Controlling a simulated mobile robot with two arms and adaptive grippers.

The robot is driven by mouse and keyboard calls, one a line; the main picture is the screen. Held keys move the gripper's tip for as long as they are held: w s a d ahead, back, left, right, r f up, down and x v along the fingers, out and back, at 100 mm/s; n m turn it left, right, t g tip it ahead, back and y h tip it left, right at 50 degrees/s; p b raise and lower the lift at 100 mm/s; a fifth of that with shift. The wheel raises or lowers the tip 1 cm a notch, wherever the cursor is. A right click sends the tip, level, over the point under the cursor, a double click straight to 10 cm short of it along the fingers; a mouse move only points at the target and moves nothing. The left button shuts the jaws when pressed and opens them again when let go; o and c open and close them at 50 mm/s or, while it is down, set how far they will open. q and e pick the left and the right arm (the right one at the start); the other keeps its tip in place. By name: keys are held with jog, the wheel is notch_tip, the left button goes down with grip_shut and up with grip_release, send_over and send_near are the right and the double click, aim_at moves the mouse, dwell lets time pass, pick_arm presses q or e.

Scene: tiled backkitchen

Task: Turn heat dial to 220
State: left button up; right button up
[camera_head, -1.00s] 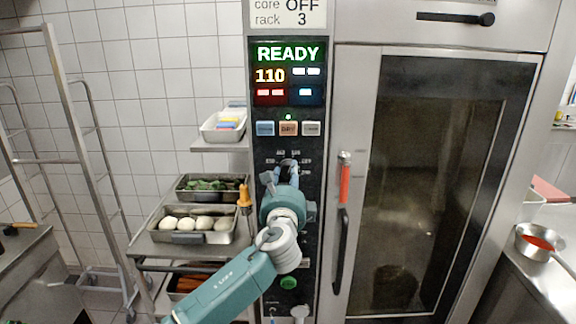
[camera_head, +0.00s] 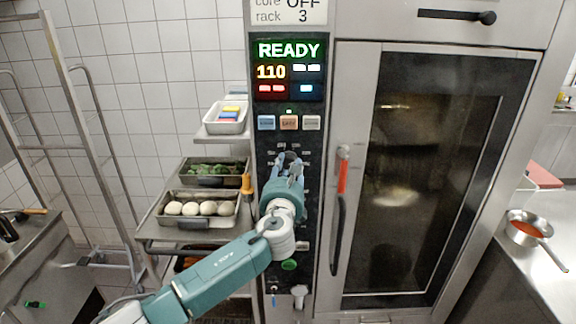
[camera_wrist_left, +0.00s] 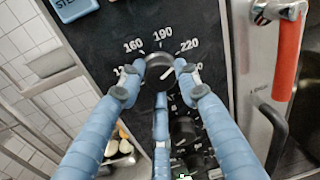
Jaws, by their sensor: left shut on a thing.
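The heat dial (camera_wrist_left: 160,68) is a dark round knob on the black control panel, with the numbers 160, 190 and 220 printed in an arc above it. My left gripper (camera_wrist_left: 159,72) is shut on the dial, with a blue fingertip on each side. A short white mark shows on the knob, slanting up to the right. In the head view my left gripper (camera_head: 289,160) covers most of the dial. The display (camera_head: 288,70) reads READY and 110. My right gripper is not in view.
The oven door (camera_head: 430,180) with a red-topped handle (camera_head: 341,190) is just right of the panel. Left of it stand shelves with a tray of white round items (camera_head: 198,208) and a tray of greens (camera_head: 212,172). A pot (camera_head: 530,228) sits at the far right.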

pick_arm(q)
jog(key=shift+m, duration=0.3)
jog(key=o, duration=1.2)
jog(key=shift+c, duration=0.2)
jog(key=s+a, duration=0.1)
jog(key=s, duration=1.1)
